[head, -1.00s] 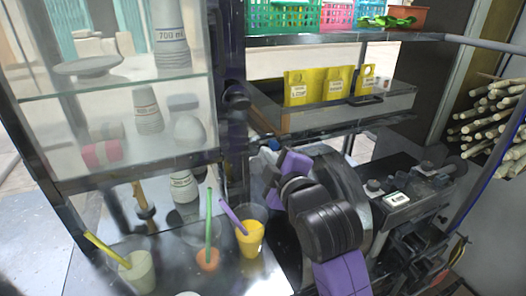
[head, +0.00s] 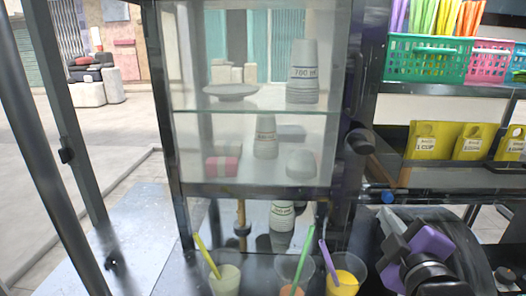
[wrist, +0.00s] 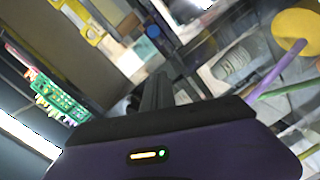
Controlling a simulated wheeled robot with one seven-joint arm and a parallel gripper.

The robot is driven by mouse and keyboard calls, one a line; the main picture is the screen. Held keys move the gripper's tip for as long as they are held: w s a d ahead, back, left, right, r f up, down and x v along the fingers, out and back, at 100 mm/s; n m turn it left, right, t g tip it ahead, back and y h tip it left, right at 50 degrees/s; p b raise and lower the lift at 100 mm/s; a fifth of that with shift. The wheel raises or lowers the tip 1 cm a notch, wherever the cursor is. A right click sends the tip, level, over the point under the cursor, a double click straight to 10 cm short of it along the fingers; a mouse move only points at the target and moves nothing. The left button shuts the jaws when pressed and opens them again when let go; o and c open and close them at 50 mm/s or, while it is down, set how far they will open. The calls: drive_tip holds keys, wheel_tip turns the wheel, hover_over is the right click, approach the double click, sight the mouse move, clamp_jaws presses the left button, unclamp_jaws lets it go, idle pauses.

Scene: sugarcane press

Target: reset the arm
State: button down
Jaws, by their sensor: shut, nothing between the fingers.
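My arm, purple and black, shows at the lower right of the head view, beside the press area and to the right of the drink cups. My gripper (wrist: 155,95) shows in the wrist view as narrow dark fingers beyond a purple body. The fingers are together and empty. In the wrist view a yellow drink with a purple straw (wrist: 275,70) lies to the right of the fingers, apart from them. My fingertips cannot be made out in the head view.
A glass cabinet (head: 250,145) with stacked cups stands in the middle. Below it are drinks, including a pale one (head: 224,282) and a yellow one (head: 345,284). Yellow tags (head: 432,141) and a green basket (head: 428,62) are on shelves at right. Floor at left is open.

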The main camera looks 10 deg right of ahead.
wheel_tip(320, 180, up, 3)
drive_tip(key=s+a+m+t, duration=0.3)
drive_tip(key=m+t, duration=0.1)
drive_tip(key=s+a+f+m+g+y, duration=0.1)
drive_tip(key=s+a+f, duration=0.2)
drive_tip(key=s+f, duration=0.4)
drive_tip(key=s+a+f+m+g+y, duration=0.2)
drive_tip(key=s+f, duration=0.6)
drive_tip(key=s, duration=0.6)
drive_tip(key=s+a+f+m+g+y, duration=0.2)
drive_tip(key=s+f, duration=0.5)
drive_tip(key=s, duration=0.4)
drive_tip(key=shift+a+f, duration=0.15)
drive_tip(key=shift+a, duration=0.7)
drive_tip(key=shift+w, duration=0.1)
